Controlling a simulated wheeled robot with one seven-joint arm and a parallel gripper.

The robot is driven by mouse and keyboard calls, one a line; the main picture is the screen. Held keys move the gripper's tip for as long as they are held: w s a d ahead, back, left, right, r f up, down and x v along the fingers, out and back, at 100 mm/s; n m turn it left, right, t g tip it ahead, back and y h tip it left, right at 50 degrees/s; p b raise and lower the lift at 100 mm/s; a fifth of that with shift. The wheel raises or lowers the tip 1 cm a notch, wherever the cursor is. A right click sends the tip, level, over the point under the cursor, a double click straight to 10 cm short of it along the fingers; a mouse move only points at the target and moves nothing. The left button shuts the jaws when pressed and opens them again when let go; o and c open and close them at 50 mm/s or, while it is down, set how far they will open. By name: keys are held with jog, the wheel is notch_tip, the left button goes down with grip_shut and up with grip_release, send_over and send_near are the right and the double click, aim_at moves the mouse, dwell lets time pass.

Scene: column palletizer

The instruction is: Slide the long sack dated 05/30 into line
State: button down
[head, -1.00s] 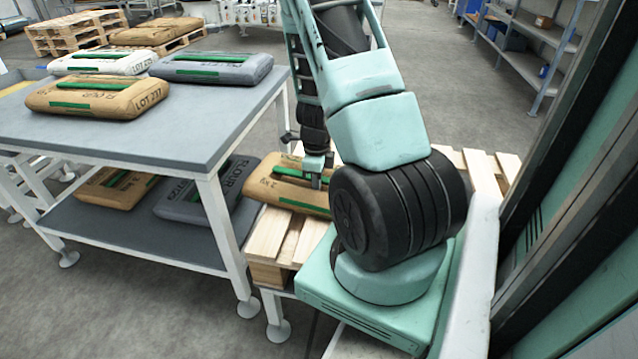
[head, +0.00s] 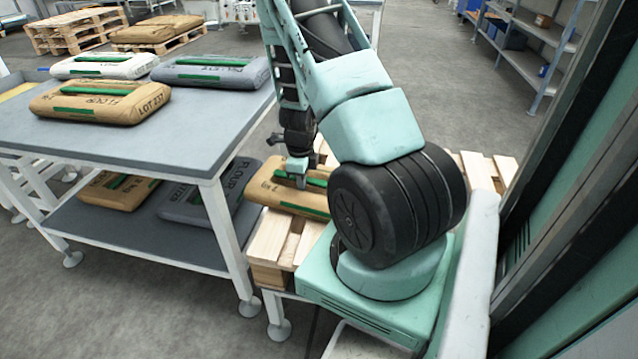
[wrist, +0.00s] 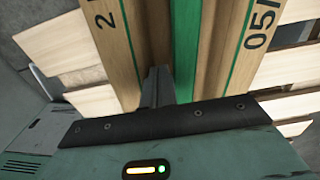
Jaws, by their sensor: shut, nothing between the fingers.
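The tan long sack with green bands (head: 290,200) lies on the wooden pallet beside my base, partly hidden by my arm in the head view. In the wrist view the sack (wrist: 130,42) runs up the picture, with "05/" printed at its right edge and a "2" at its left; the rest of the date is cut off. My gripper (head: 299,181) is shut and empty, pointing down at the sack's upper face. In the wrist view its closed fingers (wrist: 158,86) lie over the sack, beside the green band. I cannot tell whether they touch it.
The pallet (head: 268,245) shows bare slats in front of the sack. A grey table (head: 190,130) stands close on the left, with several sacks on top and more on its lower shelf (head: 150,222). Its near leg is close to the pallet. Shelving (head: 530,35) stands at the back right.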

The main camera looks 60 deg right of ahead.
aim_at(293, 190)
jog(key=shift+w+a+p, duration=0.15)
jog(key=shift+w+p, duration=0.5)
jog(key=shift+w, duration=0.4)
jog(key=shift+w+a+p, duration=0.15)
jog(key=shift+w+p, duration=0.45)
jog(key=shift+w, duration=0.4)
jog(key=shift+a, duration=0.1)
jog(key=shift+s+a+b, duration=0.15)
jog(key=shift+s+a, duration=0.15)
jog(key=shift+a, duration=0.6)
jog(key=shift+s+a+b, duration=0.15)
jog(key=shift+s+a, duration=0.1)
jog(key=shift+a, duration=0.6)
jog(key=shift+s+d+f+b, duration=0.1)
jog(key=shift+s+d+b, duration=0.2)
jog(key=shift+s, duration=0.25)
jog(key=shift+s+d+b, duration=0.25)
jog(key=shift+s, duration=0.25)
jog(key=shift+s+d+b, duration=0.75)
jog(key=shift+s+b, duration=0.1)
jog(key=shift+s, duration=1)
jog(key=shift+s+d+b, duration=0.75)
jog(key=shift+s+b, duration=0.05)
jog(key=shift+s, duration=1.1)
jog(key=shift+s+d+b, duration=0.75)
jog(key=shift+s+b, duration=0.1)
jog(key=shift+s, duration=1)
jog(key=shift+a, duration=0.1)
